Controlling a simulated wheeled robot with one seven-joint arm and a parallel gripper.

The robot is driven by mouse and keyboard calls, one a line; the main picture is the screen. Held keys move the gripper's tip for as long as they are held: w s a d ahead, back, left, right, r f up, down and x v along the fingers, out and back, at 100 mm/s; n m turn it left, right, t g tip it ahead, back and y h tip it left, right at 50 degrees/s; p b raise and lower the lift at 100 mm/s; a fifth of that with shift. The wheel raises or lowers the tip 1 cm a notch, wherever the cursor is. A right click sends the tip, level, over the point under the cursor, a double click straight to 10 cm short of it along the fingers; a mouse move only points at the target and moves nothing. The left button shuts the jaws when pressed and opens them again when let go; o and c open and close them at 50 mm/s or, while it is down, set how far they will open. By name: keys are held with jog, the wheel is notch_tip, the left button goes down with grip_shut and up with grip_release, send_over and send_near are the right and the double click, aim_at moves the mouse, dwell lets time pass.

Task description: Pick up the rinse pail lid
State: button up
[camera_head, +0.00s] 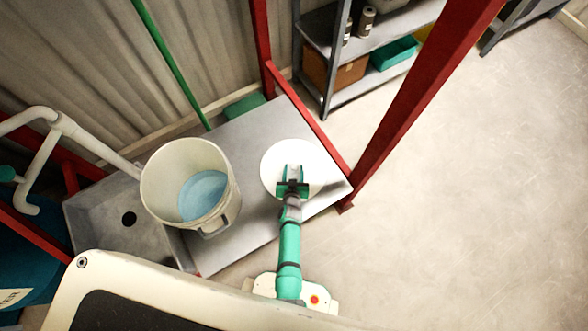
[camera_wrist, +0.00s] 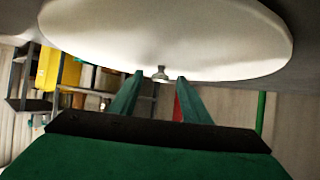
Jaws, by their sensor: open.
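The white round rinse pail lid (camera_head: 272,161) lies on the metal bench to the right of the pail in the head view. I cannot tell whether either finger touches the knob. The cream rinse pail (camera_head: 158,180) stands uncovered, with blue liquid (camera_head: 203,194) inside.
The metal bench (camera_head: 240,140) has a sink with a drain hole (camera_head: 129,219) at its left. Red posts (camera_head: 420,90) rise close to the bench's right end. A shelf (camera_head: 375,40) with boxes stands behind. Open floor (camera_head: 490,190) lies to the right.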

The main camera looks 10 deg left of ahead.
jog(key=shift+w, duration=0.2)
grip_shut()
jog(key=shift+w+r, duration=0.1)
